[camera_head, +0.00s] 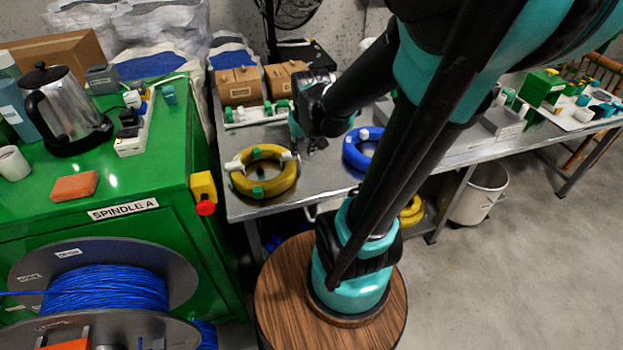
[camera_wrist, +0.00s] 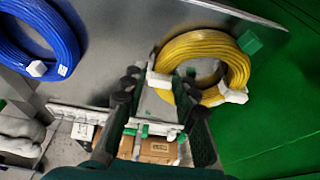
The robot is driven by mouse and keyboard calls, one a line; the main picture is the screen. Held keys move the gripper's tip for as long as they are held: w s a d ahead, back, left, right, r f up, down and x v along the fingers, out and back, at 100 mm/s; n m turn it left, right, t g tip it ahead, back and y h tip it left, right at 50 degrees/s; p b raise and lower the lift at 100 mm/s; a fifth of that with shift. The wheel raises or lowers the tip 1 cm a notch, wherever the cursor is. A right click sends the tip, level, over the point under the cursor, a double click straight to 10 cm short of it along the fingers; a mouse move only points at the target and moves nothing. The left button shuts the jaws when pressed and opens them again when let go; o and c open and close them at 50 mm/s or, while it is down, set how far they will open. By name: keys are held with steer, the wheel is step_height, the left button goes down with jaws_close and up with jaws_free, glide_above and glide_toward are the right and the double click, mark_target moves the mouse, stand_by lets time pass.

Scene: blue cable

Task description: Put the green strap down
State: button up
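My gripper (camera_wrist: 160,84) is in the wrist view with its two dark fingers apart and nothing visibly held between them. In the head view my gripper (camera_head: 312,143) is over the steel table, right of the yellow cable coil (camera_head: 238,183). Green straps sit on the coil's far side (camera_head: 257,153) and near side (camera_head: 258,192), with white straps at its sides. In the wrist view the yellow coil (camera_wrist: 205,42) has a green strap (camera_wrist: 250,42). A white strap (camera_wrist: 158,78) shows between the fingertips. A finger hides part of the coil.
A blue coil (camera_head: 358,150) lies right of my gripper. A rack with green and white pieces (camera_head: 250,116) stands at the table's back, before cardboard boxes (camera_head: 238,87). The green cabinet (camera_head: 130,190) borders the table on the left. Bare steel (camera_head: 318,180) lies between the coils.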

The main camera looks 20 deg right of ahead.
steer(key=s+f, duration=0.4)
steer(key=s, duration=0.4)
steer(key=shift+s+f, duration=0.15)
steer(key=shift+o, duration=0.4)
